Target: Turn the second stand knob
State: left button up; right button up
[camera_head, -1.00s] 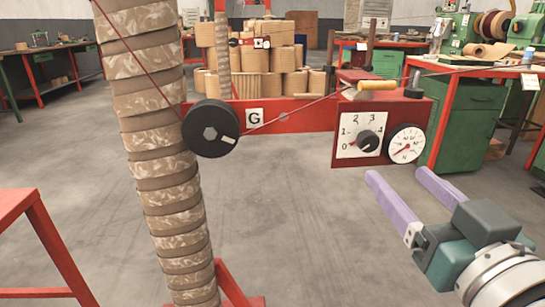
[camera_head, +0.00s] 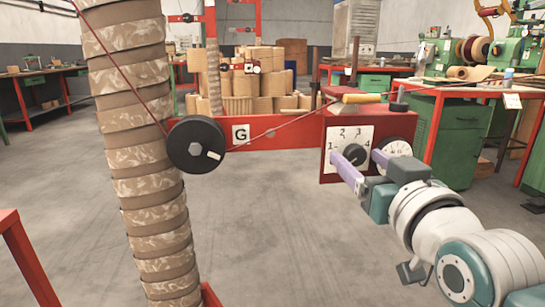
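The black knob (camera_head: 355,154) sits on a white dial plate (camera_head: 344,138) numbered 1 to 4, on the front of a red box (camera_head: 327,172). Its pointer is too small to read. My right gripper (camera_head: 358,158) is open, with one purple finger at the left of the knob and the other at its right. It holds nothing, and I cannot tell whether the fingers touch the knob. They hide the lower dial and part of the round gauge (camera_head: 397,147). My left gripper is not in view.
A red crossbar (camera_head: 285,136) joins the box to a black disc (camera_head: 196,144) marked near a "G" sign. A tall wrapped coil (camera_head: 148,190) stands at the left. A thin red cord runs over the disc. A green cabinet (camera_head: 455,135) stands behind right; open floor lies below.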

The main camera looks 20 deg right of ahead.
grip_shut()
dwell(0.3)
jog(key=shift+r+m+p, duration=0.15)
jog(key=shift+m+p, duration=0.75)
jog(key=shift+p, duration=0.05)
jog(key=shift+m+p, duration=0.8)
jog(key=shift+m, duration=0.4)
jog(key=m+p, duration=0.1)
jog(key=m, duration=0.1)
jog(key=shift+m, duration=0.3)
jog(key=shift+m+p, duration=0.45)
jog(key=shift+m, duration=0.95)
jog(key=shift+f, duration=0.2)
